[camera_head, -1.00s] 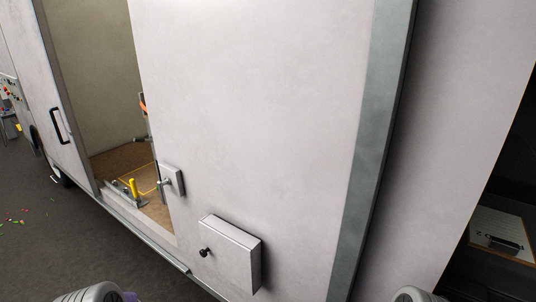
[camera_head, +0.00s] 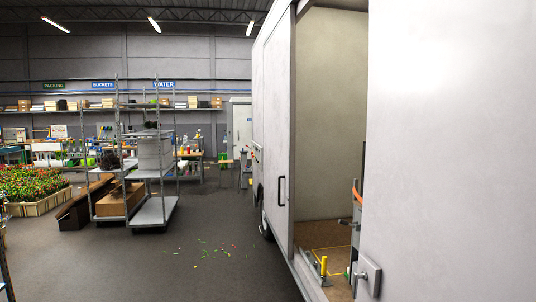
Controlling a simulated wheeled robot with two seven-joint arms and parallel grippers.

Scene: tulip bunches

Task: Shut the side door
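A white van body fills the right side of the head view. Its side door (camera_head: 276,130) appears to be the white panel with a black upright handle (camera_head: 281,192), left of the doorway. The doorway (camera_head: 330,125) stands open, showing a beige inner wall and a brown floor with a yellow outline. A grey latch fitting (camera_head: 369,276) is on the white wall right of the doorway. Neither of my grippers shows in this view.
Inside the doorway are a yellow post (camera_head: 324,266) and an orange strap (camera_head: 357,191). A wheeled shelf rack (camera_head: 154,212) and flower crates (camera_head: 36,205) stand left. Dark floor (camera_head: 190,265) beside the van is mostly clear, with scattered petals.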

